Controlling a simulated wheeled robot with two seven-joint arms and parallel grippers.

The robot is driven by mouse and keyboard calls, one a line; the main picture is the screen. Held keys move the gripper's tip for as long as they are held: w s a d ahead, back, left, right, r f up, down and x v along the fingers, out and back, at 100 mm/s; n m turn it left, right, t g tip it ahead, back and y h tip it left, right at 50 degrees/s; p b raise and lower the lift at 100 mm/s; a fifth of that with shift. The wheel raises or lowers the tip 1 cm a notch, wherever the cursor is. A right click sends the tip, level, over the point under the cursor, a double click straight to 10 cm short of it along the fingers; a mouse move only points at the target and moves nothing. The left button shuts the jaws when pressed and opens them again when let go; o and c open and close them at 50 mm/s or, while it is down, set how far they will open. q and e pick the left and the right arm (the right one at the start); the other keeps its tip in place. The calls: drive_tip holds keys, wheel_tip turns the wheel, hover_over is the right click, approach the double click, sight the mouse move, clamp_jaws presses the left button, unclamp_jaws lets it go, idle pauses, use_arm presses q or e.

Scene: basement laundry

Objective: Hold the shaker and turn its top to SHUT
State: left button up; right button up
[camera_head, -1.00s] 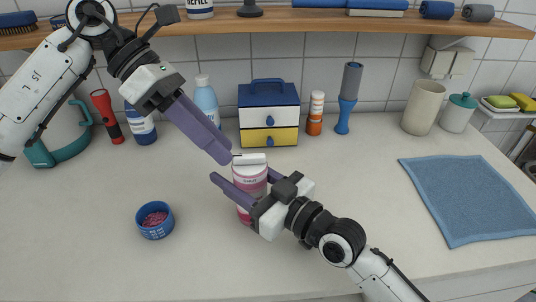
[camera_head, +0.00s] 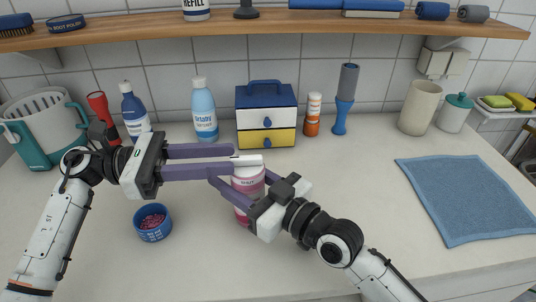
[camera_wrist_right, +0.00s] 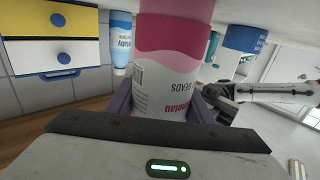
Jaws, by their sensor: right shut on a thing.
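The pink and white shaker (camera_head: 246,184) stands upright on the counter, held off to the right of a small blue tub. My right gripper (camera_head: 241,180) is shut on its body from the front right. The right wrist view shows the shaker (camera_wrist_right: 172,62) between the two purple fingers, with its label upside down. The shaker's white top (camera_head: 250,160) is uppermost. My left gripper (camera_head: 233,161) lies level at the top from the left, its fingers apart, with the top's left end at or between the fingertips. Contact is unclear. Small lettering below the top is too small to read surely.
The blue tub (camera_head: 153,232) with pink beads stands below the left fingers. A blue cloth (camera_head: 470,200) lies right. The front middle counter is clear.

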use_arm(q)
drive_tip(key=d, duration=0.9)
drive_tip(key=shift+d, duration=0.15)
clamp_jaws()
